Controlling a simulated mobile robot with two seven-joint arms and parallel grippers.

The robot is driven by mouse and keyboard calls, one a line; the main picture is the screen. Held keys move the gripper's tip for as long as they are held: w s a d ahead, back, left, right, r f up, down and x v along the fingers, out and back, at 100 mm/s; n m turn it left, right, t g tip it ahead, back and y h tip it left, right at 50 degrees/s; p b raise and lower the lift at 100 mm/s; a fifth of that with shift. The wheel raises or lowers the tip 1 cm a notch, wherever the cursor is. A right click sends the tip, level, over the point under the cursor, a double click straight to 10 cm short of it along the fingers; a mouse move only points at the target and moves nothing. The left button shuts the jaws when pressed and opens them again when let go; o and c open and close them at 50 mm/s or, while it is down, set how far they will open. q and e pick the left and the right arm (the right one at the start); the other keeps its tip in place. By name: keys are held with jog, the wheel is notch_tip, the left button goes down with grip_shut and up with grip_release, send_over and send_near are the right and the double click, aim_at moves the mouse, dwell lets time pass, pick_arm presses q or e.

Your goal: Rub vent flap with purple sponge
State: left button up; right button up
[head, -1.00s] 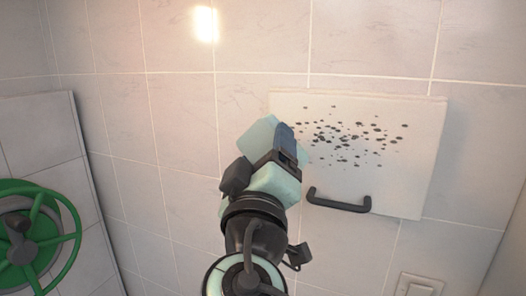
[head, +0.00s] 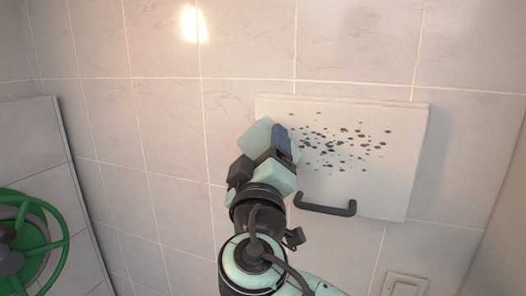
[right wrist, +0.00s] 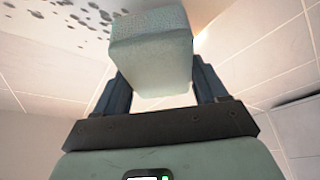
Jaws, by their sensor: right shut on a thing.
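The vent flap (head: 385,188) is a white square panel on the tiled wall, with many dark spots (head: 340,140) over its upper middle and a dark bar handle (head: 325,205) at its lower left. My right gripper (head: 274,148) is shut on a sponge (head: 256,136), which looks pale blue-green rather than purple. The gripper and sponge overlap the flap's left edge in the head view; I cannot tell whether they touch it. In the right wrist view the sponge (right wrist: 152,50) sits between the two fingers (right wrist: 160,88), and spots show at upper left. My left gripper is out of view.
A green valve wheel (head: 62,232) stands at the left on a tiled panel (head: 35,135). A white wall switch (head: 405,286) sits below the flap. The wall between wheel and flap is bare tile.

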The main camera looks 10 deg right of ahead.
jog(key=shift+w+d, duration=0.55)
jog(key=shift+w, duration=0.25)
dwell(0.4)
